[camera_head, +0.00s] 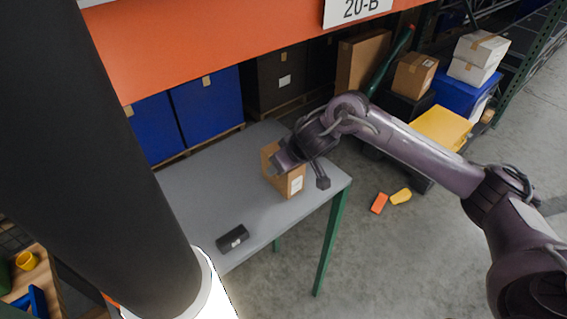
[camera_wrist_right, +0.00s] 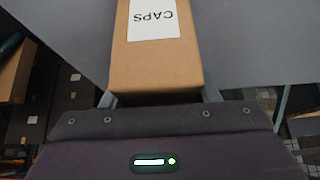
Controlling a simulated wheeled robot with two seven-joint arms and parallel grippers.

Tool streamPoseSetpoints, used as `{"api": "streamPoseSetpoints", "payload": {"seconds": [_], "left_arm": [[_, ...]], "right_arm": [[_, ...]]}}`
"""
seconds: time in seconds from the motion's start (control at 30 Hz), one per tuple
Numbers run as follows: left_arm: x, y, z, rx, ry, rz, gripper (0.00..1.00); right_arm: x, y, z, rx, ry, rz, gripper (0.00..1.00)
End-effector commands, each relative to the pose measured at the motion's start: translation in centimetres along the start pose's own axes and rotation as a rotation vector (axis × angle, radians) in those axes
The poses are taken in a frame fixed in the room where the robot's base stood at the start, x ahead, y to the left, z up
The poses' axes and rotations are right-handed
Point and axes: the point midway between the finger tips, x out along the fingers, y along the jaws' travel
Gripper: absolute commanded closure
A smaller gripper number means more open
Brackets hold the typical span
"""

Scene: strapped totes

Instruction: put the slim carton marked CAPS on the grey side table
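The slim brown carton (camera_head: 271,160) stands upright on the grey side table (camera_head: 200,190), near the table's right end. In the right wrist view the carton (camera_wrist_right: 158,70) fills the middle, and its white label reads CAPS. My right gripper (camera_head: 303,172) is at the carton, with its fingers on either side. In the head view the near finger stands a little apart from the carton's right side, so the gripper looks open. The gripper hides part of the carton's top. My left gripper is not in view.
A small black case (camera_head: 232,239) lies near the table's front edge. An orange shelf beam (camera_head: 220,45) runs above the back of the table, with blue bins (camera_head: 207,105) beneath it. Orange and yellow items (camera_head: 379,203) lie on the floor to the right. The table's middle is clear.

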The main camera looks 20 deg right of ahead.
Motion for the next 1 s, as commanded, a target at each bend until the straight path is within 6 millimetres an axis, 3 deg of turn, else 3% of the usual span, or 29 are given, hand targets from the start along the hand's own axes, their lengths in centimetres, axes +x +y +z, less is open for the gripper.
{"api": "streamPoseSetpoints", "payload": {"seconds": [0.03, 0.13, 0.53, 1.0], "left_arm": [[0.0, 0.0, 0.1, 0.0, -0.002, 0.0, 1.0], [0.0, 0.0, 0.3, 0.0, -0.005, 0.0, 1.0], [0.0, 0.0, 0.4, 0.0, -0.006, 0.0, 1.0], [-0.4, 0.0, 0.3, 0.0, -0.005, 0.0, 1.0]], "right_arm": [[0.0, 0.0, 0.0, 0.0, 0.001, 0.0, 0.38], [0.0, 0.0, 0.0, 0.0, 0.001, 0.0, 0.26], [-0.9, 0.0, -0.2, 0.0, 0.003, -0.001, 0.26], [-10.3, 0.1, -0.4, -0.003, 0.004, 0.004, 0.26]]}}
